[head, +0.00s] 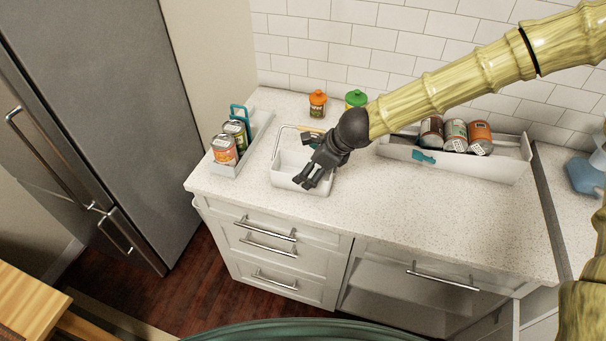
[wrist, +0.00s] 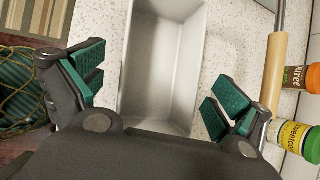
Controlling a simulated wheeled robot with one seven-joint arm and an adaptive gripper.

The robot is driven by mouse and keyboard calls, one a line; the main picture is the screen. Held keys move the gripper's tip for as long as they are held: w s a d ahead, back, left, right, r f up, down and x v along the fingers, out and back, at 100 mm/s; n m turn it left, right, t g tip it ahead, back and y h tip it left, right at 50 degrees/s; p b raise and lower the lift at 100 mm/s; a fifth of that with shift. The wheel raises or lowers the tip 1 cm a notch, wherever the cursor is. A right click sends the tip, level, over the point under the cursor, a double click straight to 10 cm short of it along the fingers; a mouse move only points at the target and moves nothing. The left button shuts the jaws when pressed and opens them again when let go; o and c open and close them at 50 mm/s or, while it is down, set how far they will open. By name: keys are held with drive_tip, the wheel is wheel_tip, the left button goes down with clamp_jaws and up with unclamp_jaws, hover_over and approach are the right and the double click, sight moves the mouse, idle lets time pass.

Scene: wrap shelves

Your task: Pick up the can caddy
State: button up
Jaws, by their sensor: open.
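The can caddy appears to be the pale open bin with a thin wire handle (head: 285,178) in the middle of the counter. In the wrist view the bin (wrist: 165,60) looks empty, with a wooden grip (wrist: 276,75) on a metal rod at its right side. My gripper (head: 310,181) hangs over the bin in the head view and hides part of it. In the wrist view my gripper (wrist: 157,88) is open, its green-padded fingers on either side of the bin. Nothing is between the pads but the view of the bin; contact cannot be told.
A grey tray (head: 258,132) with several cans stands to the left. A white tray (head: 505,168) with cans lying in it stands to the right. Orange (head: 317,104) and green-lidded (head: 355,100) jars stand by the wall. The counter front (head: 420,215) is clear.

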drive_tip(key=shift+a+p+x, duration=0.25)
drive_tip(key=shift+p+x, duration=0.2)
drive_tip(key=shift+x, duration=1)
drive_tip(key=shift+w+a+f, duration=0.15)
drive_tip(key=shift+a+f, duration=0.05)
drive_tip(key=shift+f, duration=0.2)
drive_tip(key=shift+c, duration=0.2)
drive_tip(key=c, duration=1)
drive_tip(key=shift+c, duration=0.4)
drive_tip(key=shift+r, duration=0.15)
